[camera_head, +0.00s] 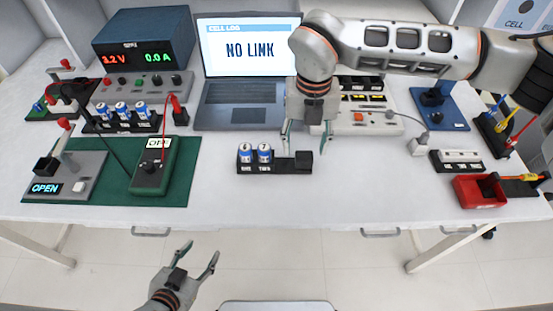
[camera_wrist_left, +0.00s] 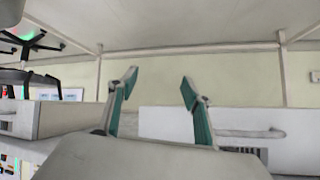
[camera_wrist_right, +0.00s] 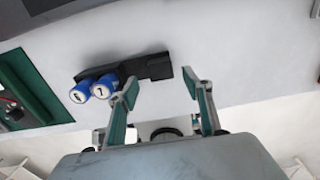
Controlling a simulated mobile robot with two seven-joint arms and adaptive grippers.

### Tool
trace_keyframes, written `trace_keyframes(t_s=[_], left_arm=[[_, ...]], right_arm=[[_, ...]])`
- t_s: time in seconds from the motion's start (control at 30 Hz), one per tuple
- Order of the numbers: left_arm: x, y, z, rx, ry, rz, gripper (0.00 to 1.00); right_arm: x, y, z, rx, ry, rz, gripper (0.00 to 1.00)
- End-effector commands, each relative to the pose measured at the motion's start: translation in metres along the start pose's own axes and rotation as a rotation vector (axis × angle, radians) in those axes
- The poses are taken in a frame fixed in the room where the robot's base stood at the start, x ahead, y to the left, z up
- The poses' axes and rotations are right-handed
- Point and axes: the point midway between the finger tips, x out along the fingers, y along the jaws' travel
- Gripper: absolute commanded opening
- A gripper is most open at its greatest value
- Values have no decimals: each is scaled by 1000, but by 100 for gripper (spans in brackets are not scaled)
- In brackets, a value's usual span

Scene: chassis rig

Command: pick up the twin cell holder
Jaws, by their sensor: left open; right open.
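The twin cell holder (camera_head: 275,168) is a low black tray in the middle of the table. Two blue-and-white cells, marked 6 (camera_head: 245,153) and 7 (camera_head: 264,153), stand in its left part, and a black block rises at its right end. The right gripper (camera_head: 307,146) is open and points down above the right part of the holder; no contact is visible. In the right wrist view the holder (camera_wrist_right: 125,75) lies ahead of the open fingers (camera_wrist_right: 160,95). The left gripper (camera_head: 202,255) is open and empty, in front of the table and away from the holder.
A laptop (camera_head: 250,60) reading NO LINK stands behind. On the left are a power supply (camera_head: 143,40), a rack with several cells (camera_head: 122,118) and a green mat (camera_head: 175,185). A red bin (camera_head: 480,191) sits at the right. Table around the holder's front is clear.

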Motion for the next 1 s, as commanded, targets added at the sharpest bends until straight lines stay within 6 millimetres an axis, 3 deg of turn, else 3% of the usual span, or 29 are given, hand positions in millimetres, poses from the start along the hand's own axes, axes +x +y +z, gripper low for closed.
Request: trace_keyframes(t_s=[0.2, 0.4, 0.63, 0.67, 0.8, 1.0], left_arm=[[1, 2, 5, 1, -7, 2, 49], [4, -2, -4, 7, 11, -5, 49], [7, -8, -12, 10, 24, -14, 49], [7, -8, -11, 10, 24, -14, 49], [6, -7, -8, 9, 18, -12, 49], [5, -5, -4, 8, 12, -10, 49]], right_arm=[[23, -1, 0, 0, 4, 1, 50], [50, -2, 0, 1, 2, 1, 50], [51, -2, 1, 0, -1, 1, 50], [51, -2, 1, 0, -1, 1, 47], [51, -2, 1, 0, 0, 1, 11], [51, -1, 1, 0, -1, 2, 4]])
